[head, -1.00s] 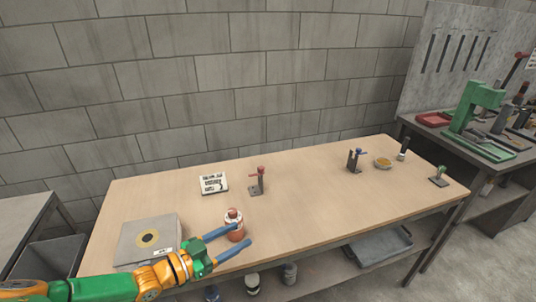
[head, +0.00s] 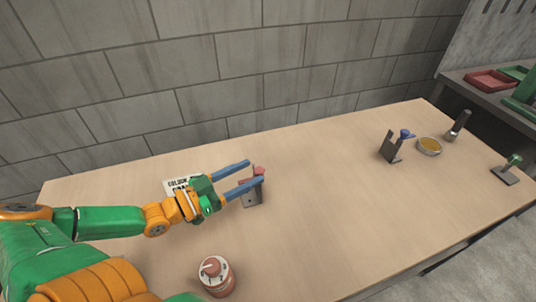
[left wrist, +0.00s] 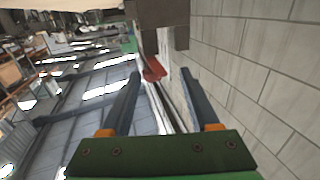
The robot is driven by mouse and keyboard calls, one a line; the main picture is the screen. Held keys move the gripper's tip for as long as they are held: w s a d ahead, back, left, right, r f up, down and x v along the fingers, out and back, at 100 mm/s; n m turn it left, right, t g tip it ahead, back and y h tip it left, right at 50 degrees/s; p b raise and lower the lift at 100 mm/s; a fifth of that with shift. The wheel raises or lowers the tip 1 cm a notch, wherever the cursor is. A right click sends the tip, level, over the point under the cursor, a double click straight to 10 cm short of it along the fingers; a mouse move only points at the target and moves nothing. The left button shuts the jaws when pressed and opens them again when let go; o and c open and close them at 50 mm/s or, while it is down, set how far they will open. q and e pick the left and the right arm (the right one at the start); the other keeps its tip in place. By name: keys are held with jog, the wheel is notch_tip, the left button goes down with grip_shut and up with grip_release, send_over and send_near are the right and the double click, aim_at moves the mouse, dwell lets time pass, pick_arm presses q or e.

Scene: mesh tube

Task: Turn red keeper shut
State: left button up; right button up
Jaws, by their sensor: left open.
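The red keeper (head: 259,170) sits on top of a small grey bracket (head: 251,196) on the wooden table. My left gripper (head: 256,171) is open, its two blue fingers pointing right, with the red keeper showing between the fingertips. In the left wrist view the red keeper (left wrist: 153,68) also lies between the open fingertips (left wrist: 161,72), nearer the left finger. I cannot tell whether a finger touches it. The fingers partly hide the bracket's top. My right gripper is not in view.
A red jar with a dial-like top (head: 217,272) stands in front. A printed card (head: 177,184) lies behind my left gripper. At right are a blue-handled bracket (head: 391,146), a dish (head: 429,146), a dark cylinder (head: 459,124) and a green-handled piece (head: 508,169). The table's middle is clear.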

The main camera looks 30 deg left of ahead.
aim_at(263, 168)
pick_arm(q)
jog(key=shift+w+d+r+b, duration=0.1)
jog(key=shift+w+d+b, duration=0.2)
jog(key=shift+d+b, duration=0.25)
jog(key=shift+w+d+b, duration=0.25)
jog(key=shift+d+b, duration=0.15)
jog(key=shift+b, duration=0.1)
jog(key=b+x, duration=0.1)
jog(key=x, duration=0.2)
jog(key=shift+w+b, duration=0.2)
jog(key=shift+b, duration=0.1)
jog(key=shift+w, duration=0.3)
jog(key=shift+w+d+r, duration=0.1)
jog(key=shift+d+r, duration=0.1)
jog(key=shift+d, duration=0.05)
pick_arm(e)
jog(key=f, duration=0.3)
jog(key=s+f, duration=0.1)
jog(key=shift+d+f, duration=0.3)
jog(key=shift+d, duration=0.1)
pick_arm(q)
jog(key=shift+c, duration=0.2)
grip_shut()
jog(key=shift+f+b, duration=0.1)
jog(key=shift+b, duration=0.2)
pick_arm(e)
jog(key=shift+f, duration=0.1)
